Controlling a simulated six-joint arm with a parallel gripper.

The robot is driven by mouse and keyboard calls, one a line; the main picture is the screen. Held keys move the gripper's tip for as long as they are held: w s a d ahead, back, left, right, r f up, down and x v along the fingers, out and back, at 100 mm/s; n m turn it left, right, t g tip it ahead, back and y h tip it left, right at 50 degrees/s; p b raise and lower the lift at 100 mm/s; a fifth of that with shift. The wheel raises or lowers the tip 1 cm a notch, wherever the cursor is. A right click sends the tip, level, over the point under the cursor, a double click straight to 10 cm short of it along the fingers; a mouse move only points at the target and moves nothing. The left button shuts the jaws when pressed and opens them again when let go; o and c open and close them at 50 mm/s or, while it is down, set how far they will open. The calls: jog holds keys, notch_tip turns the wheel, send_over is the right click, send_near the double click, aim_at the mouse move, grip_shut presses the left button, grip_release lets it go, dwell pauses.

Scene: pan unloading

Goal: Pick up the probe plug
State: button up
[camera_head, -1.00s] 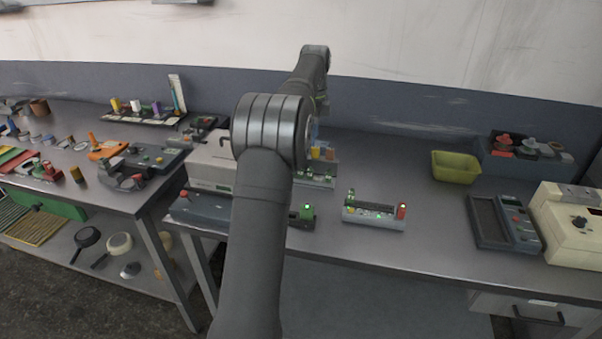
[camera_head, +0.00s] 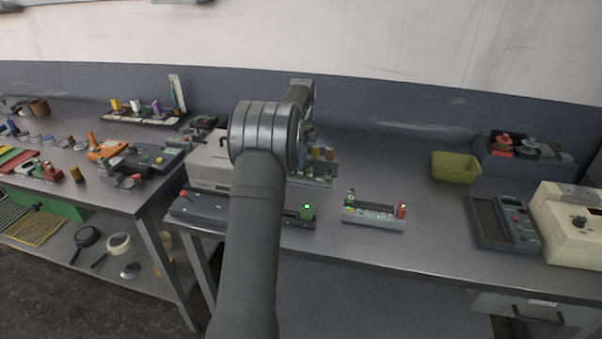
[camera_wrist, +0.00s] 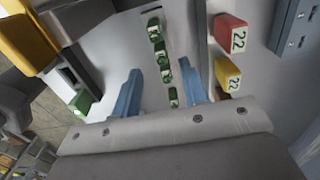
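My gripper (camera_wrist: 160,68) is open in the wrist view, its two blue fingers apart. Several small green plug-like pieces (camera_wrist: 155,33) with pale markings stand in a row, seen between and beyond the fingers. I see no finger closed on any of them. A red block (camera_wrist: 231,34) and an orange-yellow block (camera_wrist: 227,73), both marked 22, are to the right of the fingers. I cannot tell which piece is the probe plug. In the head view my arm hides most of the gripper, over a grey rack (camera_head: 318,181) with colored pieces.
A small grey unit (camera_head: 374,215) with green and red ends stands on the metal bench, right of my arm. A beige box (camera_head: 208,165) is left of it. A yellow-green bin (camera_head: 455,167) and a dark meter (camera_head: 503,222) stand further right. Bench around (camera_head: 425,200) is clear.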

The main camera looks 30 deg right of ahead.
aim_at(301, 173)
notch_tip(301, 173, down, 5)
jog(key=shift+w+f, duration=0.15)
grip_shut()
